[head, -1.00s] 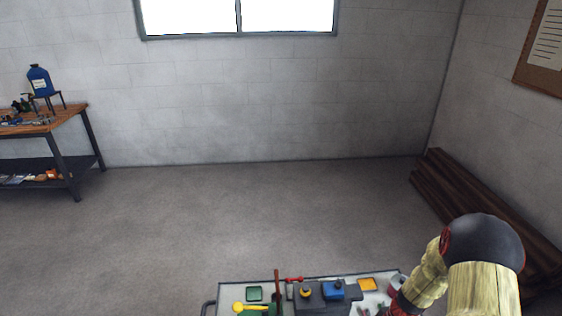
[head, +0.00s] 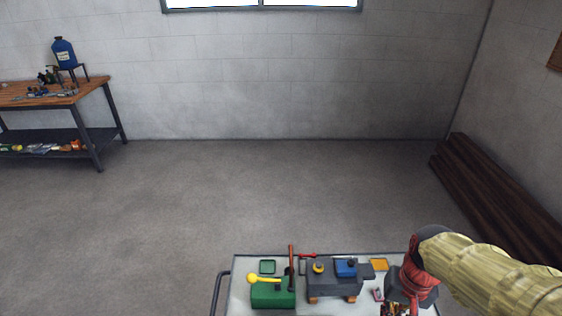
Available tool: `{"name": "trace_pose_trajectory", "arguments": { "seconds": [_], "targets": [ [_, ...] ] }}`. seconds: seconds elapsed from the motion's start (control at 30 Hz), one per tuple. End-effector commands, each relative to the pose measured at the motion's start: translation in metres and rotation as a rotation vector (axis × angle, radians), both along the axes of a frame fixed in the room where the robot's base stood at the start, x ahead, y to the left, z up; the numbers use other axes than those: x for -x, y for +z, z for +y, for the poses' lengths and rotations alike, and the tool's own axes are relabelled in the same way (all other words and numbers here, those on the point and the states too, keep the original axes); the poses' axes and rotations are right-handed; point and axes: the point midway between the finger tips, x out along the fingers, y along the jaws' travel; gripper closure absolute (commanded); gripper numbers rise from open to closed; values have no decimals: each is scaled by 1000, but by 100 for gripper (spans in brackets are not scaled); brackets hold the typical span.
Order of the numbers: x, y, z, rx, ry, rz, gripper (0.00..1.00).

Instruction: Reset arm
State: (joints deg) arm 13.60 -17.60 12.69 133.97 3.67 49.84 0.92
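My arm comes in from the right edge in a pale yellow sleeve and bends down at a dark joint to a red wrist part. It is over the right end of a light-topped cart (head: 240,290). What seems to be my gripper (head: 396,309) shows only in part at the bottom edge, low over the cart's right side. Its fingertips are cut off or too small to make out, so I cannot see whether it is open or holds anything.
The cart carries a green block with a yellow-knobbed lever (head: 272,292), a grey block-shaped device (head: 335,283), a green tray (head: 267,267) and a yellow-orange tray (head: 379,265). A workbench (head: 60,93) stands left, dark beams (head: 490,185) lie right. The floor between is clear.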

Motion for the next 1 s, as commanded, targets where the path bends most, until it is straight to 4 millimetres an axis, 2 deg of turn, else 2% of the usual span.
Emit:
{"name": "trace_pose_trajectory", "arguments": {
  "seconds": [0.03,0.3,0.53,0.67,1.0],
  "targets": [
    [4,16,5,19,35,-41,100],
    [27,83,30,101,176,-256,100],
    [34,131,50,122,245,-429,100],
    [36,141,57,121,270,-465,100],
    [36,140,59,119,277,-464,100]
  ]
}}
